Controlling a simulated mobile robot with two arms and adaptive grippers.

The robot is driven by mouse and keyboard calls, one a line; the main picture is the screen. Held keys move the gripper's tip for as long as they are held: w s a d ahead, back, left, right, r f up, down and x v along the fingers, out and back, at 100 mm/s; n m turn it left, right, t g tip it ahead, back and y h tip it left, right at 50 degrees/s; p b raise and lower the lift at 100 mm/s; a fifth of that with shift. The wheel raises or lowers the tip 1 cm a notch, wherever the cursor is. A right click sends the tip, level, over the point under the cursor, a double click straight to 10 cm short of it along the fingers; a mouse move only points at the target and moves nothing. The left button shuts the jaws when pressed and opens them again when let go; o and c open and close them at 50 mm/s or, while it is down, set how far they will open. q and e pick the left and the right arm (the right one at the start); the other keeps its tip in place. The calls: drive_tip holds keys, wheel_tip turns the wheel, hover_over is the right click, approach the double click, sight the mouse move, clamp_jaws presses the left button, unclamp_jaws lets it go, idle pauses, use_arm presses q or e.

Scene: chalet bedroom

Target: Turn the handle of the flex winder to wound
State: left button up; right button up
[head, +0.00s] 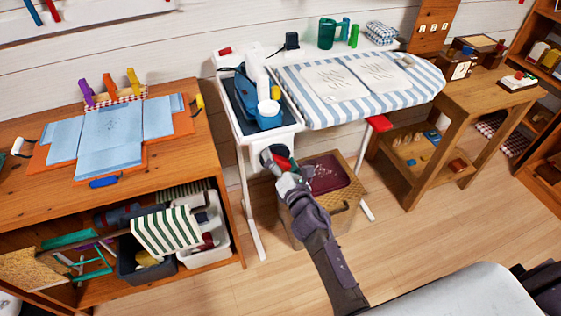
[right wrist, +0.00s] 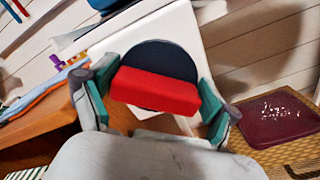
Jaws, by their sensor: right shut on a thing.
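The flex winder shows as a dark round disc (right wrist: 160,58) with a red bar handle (right wrist: 155,92) across its lower front in the right wrist view. It is mounted on the white end panel of the ironing board. In the head view the dark disc (head: 269,154) shows under the board's end, partly hidden by my right gripper (head: 283,168). My right gripper, also in the right wrist view (right wrist: 153,92), is shut on the red handle, with one green-padded finger at each end. The handle lies nearly level, tilted slightly. My left gripper is not in view.
The striped ironing board (head: 425,85) is above, with a blue and white iron (head: 268,117) on its end. A basket (head: 345,212) with a dark red lid or cloth stands behind my right arm. A wooden bench (head: 30,190) is left, a wooden table (head: 490,100) right. Floor in front is clear.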

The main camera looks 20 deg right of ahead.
drive_tip(key=shift+f+n, duration=0.15)
drive_tip(key=shift+n, duration=0.45)
drive_tip(key=o, duration=0.9)
drive_tip(key=shift+s, duration=0.1)
drive_tip(key=s, duration=1.2)
drive_tip(key=shift+d, duration=0.15)
